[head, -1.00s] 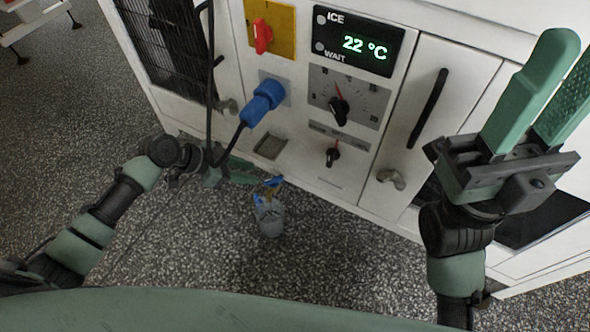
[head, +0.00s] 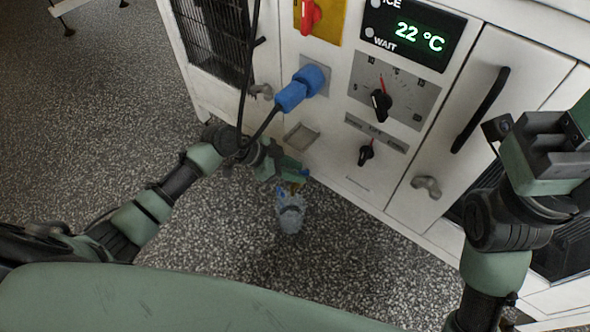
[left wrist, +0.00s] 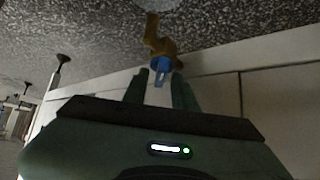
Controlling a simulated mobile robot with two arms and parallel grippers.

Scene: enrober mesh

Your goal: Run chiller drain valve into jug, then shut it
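My left gripper (head: 300,175) is low at the front of the white chiller cabinet (head: 340,110). In the left wrist view its two green fingers (left wrist: 160,85) stand apart, with the valve's blue handle (left wrist: 160,70) between their tips and gaps beside it. The brass valve body (left wrist: 158,38) extends beyond the handle. In the head view the gripper partly hides the valve. The grey, see-through jug (head: 290,215) stands upright on the floor below the valve. I cannot tell its fill. My right gripper (head: 550,150) is at the right edge, its fingertips out of frame.
A blue plug (head: 302,88) with a black cable sticks out above my left gripper. The panel carries a red switch (head: 311,14), a display (head: 415,32) reading 22 °C, and knobs (head: 381,103). A door handle (head: 480,110) juts out at right. Speckled floor lies clear around the jug.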

